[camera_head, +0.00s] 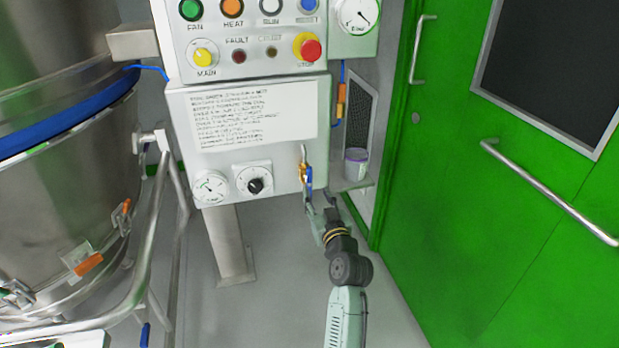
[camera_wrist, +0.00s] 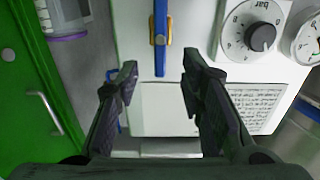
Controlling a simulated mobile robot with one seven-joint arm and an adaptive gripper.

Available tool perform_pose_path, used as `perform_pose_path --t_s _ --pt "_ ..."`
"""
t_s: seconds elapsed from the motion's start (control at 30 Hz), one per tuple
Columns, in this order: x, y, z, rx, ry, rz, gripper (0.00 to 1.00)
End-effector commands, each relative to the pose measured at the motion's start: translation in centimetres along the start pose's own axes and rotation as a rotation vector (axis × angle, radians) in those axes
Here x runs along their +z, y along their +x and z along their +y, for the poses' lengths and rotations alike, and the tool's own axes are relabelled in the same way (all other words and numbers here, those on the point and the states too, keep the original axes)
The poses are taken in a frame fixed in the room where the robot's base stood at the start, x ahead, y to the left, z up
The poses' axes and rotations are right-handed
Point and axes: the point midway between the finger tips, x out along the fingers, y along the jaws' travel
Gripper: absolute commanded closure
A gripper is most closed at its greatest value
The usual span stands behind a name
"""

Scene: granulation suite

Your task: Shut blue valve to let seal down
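The blue valve has a blue lever handle (camera_head: 309,179) on a brass body (camera_head: 302,171), at the lower right edge of the grey control panel. A short metal pipe rises above it. The handle looks roughly upright, in line with the pipe. In the wrist view the blue handle (camera_wrist: 160,40) runs vertically, with yellow brass at its sides. My gripper (camera_wrist: 158,76) is open and empty. Its two dark fingers stand left and right of the handle's line, with the handle's end at about tip level between them. No contact shows. In the head view my gripper (camera_head: 318,208) is just below the valve, partly hidden.
The control panel (camera_head: 180,130) carries buttons, a notice, a dial (camera_head: 254,185) and a gauge (camera_head: 210,187) left of the valve. A white tub with a purple rim (camera_head: 356,164) sits on a shelf at right. A green door (camera_head: 450,170) stands right; a steel vessel (camera_head: 60,220) stands left.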

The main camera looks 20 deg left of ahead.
Motion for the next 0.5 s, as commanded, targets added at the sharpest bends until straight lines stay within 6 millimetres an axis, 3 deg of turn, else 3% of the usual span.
perform_pose_path --t_s 0.3,0.5 --pt "-0.4 6.1 -0.1 -0.001 0.0 0.001 0.64" --pt "-0.2 8.2 -0.1 -0.001 0.0 0.002 0.64"
